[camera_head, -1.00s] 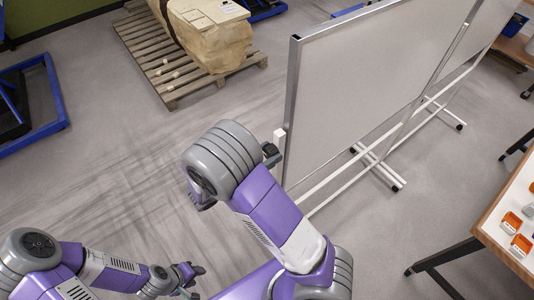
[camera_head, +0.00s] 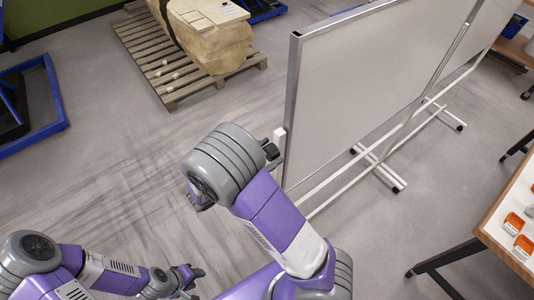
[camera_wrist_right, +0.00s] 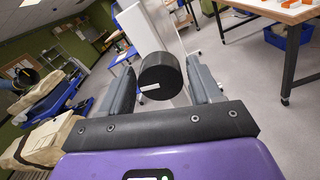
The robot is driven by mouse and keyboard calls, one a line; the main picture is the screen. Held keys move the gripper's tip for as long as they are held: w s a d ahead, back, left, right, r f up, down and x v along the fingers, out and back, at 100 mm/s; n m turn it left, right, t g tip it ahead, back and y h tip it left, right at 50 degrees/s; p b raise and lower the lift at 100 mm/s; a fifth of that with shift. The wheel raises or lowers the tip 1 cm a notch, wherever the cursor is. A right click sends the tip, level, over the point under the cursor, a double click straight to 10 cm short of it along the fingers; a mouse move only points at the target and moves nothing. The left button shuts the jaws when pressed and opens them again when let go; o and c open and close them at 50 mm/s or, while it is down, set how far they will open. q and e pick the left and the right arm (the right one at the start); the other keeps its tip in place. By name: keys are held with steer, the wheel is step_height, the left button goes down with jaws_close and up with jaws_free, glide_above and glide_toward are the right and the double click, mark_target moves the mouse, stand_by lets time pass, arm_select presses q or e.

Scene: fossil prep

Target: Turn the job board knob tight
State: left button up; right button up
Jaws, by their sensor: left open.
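The job board (camera_head: 365,85) is a large pale panel in a metal frame on a white wheeled stand, right of centre in the head view. The black round knob (camera_wrist_right: 160,77) with a small white mark shows in the right wrist view. My right gripper (camera_wrist_right: 160,85) has one finger on each side of the knob, very close to it; I cannot tell whether they touch. In the head view my right gripper (camera_head: 270,156) is at the board's near upright edge, and the knob is hidden. My left gripper (camera_head: 190,278) is open and empty, low and away from the board.
A wooden pallet (camera_head: 175,98) carries a large wrapped fossil block (camera_head: 210,35) at the back. A table (camera_head: 487,238) with orange-and-white boxes stands at the right. A blue metal frame (camera_head: 62,95) is at the left. The floor between is clear.

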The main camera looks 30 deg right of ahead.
steer(key=shift+o, duration=0.7)
steer(key=a, duration=0.7)
steer(key=shift+s+a+b, duration=0.3)
steer(key=shift+b, duration=0.15)
steer(key=shift+f, duration=0.1)
